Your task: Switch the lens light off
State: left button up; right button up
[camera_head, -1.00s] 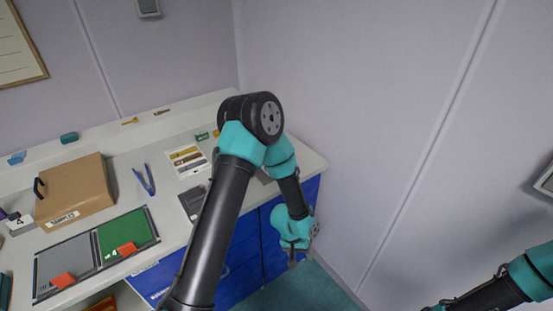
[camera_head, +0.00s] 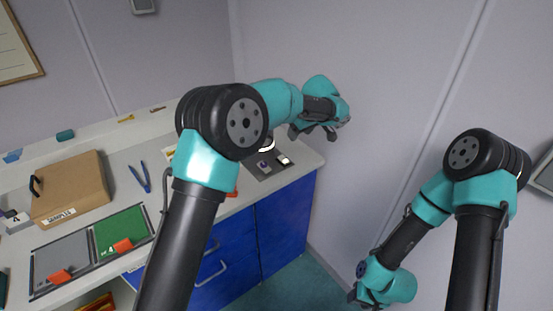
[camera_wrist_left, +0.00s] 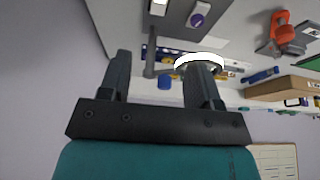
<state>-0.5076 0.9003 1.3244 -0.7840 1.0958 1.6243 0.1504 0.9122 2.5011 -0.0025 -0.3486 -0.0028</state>
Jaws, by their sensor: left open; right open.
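The lens light's ring (camera_head: 267,145) glows white above a grey base (camera_head: 262,172) at the bench's right end, partly hidden behind my left arm. The base carries a white switch (camera_head: 283,160) and a purple-marked knob (camera_head: 263,164). In the left wrist view the lit ring (camera_wrist_left: 199,60) shows partly behind one finger, with the switch (camera_wrist_left: 158,8) and knob (camera_wrist_left: 199,14) at the top edge. My left gripper (camera_head: 314,132) is open and empty, above and right of the base, touching nothing visible. My right gripper (camera_head: 354,296) is open, low at the picture's bottom and barely visible.
A cardboard box (camera_head: 72,188), blue tweezers (camera_head: 140,177), a grey mat (camera_head: 63,262) and a green mat (camera_head: 122,231) with orange pieces lie to the left. Blue cabinets (camera_head: 283,222) stand under the bench. The wall rises close behind the left gripper.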

aim_at(285, 161)
pick_arm(q)
jog(key=shift+f, duration=0.15)
jog(key=x, duration=1.7)
jog(key=shift+f, duration=0.15)
